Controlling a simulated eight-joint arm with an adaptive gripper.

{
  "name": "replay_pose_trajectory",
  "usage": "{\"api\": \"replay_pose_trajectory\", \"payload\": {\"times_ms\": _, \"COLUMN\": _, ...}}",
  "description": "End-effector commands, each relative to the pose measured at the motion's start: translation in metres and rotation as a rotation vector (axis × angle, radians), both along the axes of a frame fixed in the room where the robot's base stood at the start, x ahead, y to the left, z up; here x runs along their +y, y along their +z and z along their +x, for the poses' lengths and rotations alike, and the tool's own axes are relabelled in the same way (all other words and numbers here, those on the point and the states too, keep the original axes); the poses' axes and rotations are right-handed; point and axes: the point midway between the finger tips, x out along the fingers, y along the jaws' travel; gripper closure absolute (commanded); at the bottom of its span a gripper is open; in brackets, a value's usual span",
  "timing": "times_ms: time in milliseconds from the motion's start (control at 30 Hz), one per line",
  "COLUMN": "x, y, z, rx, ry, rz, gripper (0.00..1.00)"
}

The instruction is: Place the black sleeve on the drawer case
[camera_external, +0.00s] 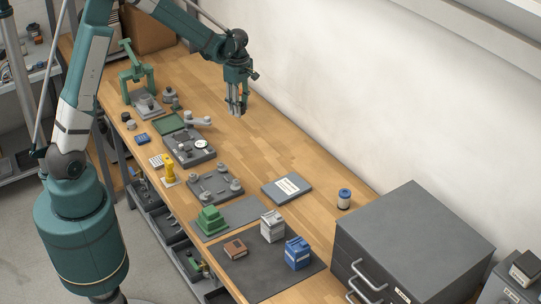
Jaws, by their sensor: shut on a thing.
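My gripper (236,109) hangs above the bench at the back centre, fingers pointing down. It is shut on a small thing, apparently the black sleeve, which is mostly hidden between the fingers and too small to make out. The grey drawer case (424,232) stands at the right end of the bench, with a bare flat top and metal handles on its front. My gripper is well to the left of the case and apart from it.
Blue (298,253), grey (272,226) and green (211,220) blocks stand nearer the front. The wall (330,90) runs behind the bench.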

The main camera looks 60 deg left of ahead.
Motion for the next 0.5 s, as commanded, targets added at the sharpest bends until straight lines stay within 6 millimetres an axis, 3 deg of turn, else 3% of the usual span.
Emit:
{"api": "replay_pose_trajectory", "payload": {"times_ms": 267, "x": -0.006, "y": 0.002, "z": 0.004, "rx": 0.000, "ry": -0.012, "rz": 0.000, "gripper": 0.82}}
{"api": "replay_pose_trajectory", "payload": {"times_ms": 500, "x": -0.034, "y": 0.010, "z": 0.023, "rx": 0.000, "ry": -0.073, "rz": 0.000, "gripper": 0.82}}
